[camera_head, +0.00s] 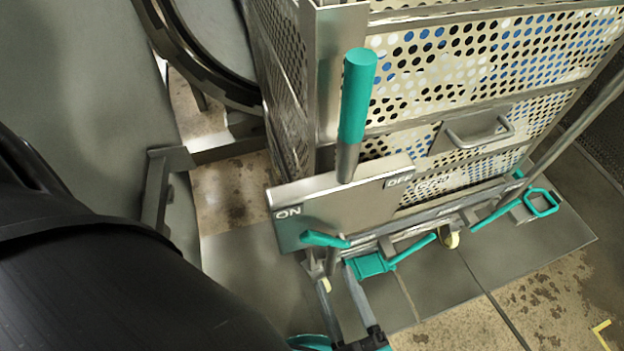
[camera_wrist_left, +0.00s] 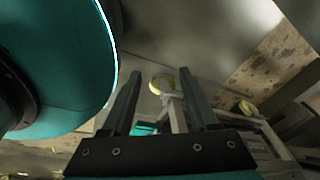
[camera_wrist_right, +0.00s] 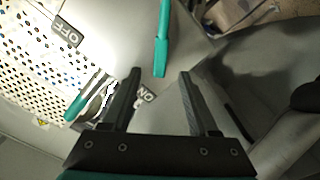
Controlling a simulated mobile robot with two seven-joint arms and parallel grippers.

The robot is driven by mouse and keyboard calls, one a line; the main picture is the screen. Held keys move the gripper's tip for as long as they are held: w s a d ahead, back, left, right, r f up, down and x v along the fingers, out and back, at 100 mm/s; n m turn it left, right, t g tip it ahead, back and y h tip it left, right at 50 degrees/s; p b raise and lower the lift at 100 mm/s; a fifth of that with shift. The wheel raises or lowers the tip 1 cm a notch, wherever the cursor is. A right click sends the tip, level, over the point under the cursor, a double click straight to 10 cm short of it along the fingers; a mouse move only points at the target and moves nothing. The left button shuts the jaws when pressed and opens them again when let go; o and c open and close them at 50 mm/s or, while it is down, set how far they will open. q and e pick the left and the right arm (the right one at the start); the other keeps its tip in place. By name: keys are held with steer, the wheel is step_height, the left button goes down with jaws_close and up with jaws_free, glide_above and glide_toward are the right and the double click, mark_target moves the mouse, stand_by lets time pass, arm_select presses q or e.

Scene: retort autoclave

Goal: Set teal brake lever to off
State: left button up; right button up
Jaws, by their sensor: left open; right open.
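The tall teal brake lever (camera_head: 357,95) rises on a grey shaft in front of the label plate (camera_head: 340,205), between ON at the left and OFF at the right.
A perforated basket cart (camera_head: 480,70) stands behind the plate. Another teal loop pedal (camera_head: 541,202) is at the right. Open floor (camera_head: 560,290) lies at lower right.

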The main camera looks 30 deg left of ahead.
mark_target(320, 243)
steer(key=b+x, duration=0.1)
steer(key=x, duration=0.6)
steer(key=shift+w+a, duration=0.25)
steer(key=shift+w, duration=0.05)
steer(key=b+x, duration=0.1)
steer(key=x, duration=0.3)
steer(key=shift+a+f, duration=0.1)
arm_select(q)
steer(key=shift+w+d+f, duration=0.1)
steer(key=shift+w+d, duration=0.1)
steer(key=shift+w, duration=0.55)
steer(key=shift+w+d, duration=0.15)
steer(key=shift+w, duration=0.55)
steer(key=shift+w+d+f, duration=0.1)
steer(key=shift+w+d, duration=0.1)
steer(key=shift+w, duration=0.55)
arm_select(e)
steer(key=shift+x, duration=0.85)
arm_select(q)
steer(key=shift+r, duration=0.1)
arm_select(e)
jaws_close()
